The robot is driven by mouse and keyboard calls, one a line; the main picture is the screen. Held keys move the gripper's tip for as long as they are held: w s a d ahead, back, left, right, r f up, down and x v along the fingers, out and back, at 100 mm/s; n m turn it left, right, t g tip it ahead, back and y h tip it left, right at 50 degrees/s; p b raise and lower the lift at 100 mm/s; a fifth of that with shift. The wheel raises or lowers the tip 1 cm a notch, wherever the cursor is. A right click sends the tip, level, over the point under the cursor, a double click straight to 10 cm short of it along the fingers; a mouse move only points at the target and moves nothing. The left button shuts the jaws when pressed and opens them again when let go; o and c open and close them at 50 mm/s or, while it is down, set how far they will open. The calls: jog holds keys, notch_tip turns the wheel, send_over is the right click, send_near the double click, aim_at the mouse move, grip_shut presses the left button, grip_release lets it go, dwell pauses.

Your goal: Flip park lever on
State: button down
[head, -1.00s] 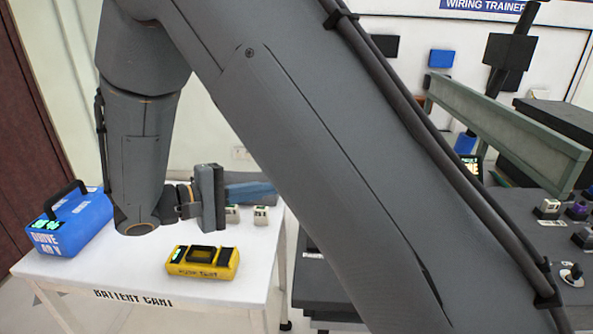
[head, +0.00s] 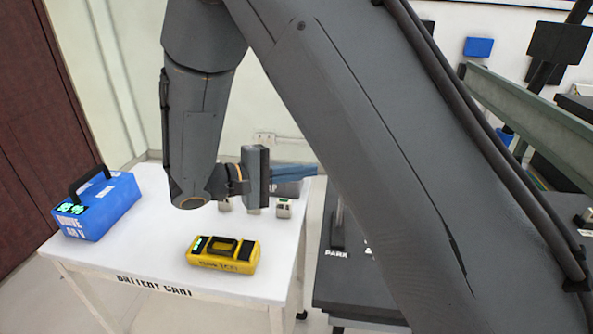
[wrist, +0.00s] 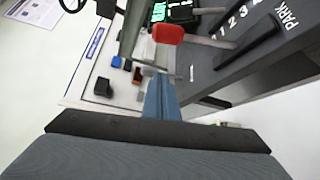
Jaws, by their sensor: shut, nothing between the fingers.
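The park lever shows in the wrist view as a red knob (wrist: 168,33) on a grey shaft. The shaft runs to a long black base beside the white PARK label (wrist: 290,20). In the head view the PARK label (head: 336,253) and a thin upright shaft (head: 338,215) show at the left end of the dark bench; my arm hides the knob. My gripper (head: 312,171) has its blue fingers shut and empty, pointing right over the cart's back edge. In the wrist view the fingertips (wrist: 162,78) are just below the red knob in the picture, apparently apart from it.
A white battery cart (head: 130,281) holds a blue battery (head: 98,208), a yellow battery pack (head: 222,255) and small pale blocks (head: 284,208). The dark bench (head: 345,290) stands to its right. A green-grey rail (head: 530,105) runs at right. A screen (wrist: 180,10) shows in the wrist view.

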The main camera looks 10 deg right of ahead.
jog(key=d, duration=0.1)
jog(key=s+d+p, duration=0.1)
jog(key=d, duration=0.1)
jog(key=s+d+p, duration=0.1)
jog(key=d, duration=0.1)
jog(key=shift+s+r, duration=0.1)
jog(key=shift+s, duration=0.05)
dwell(0.4)
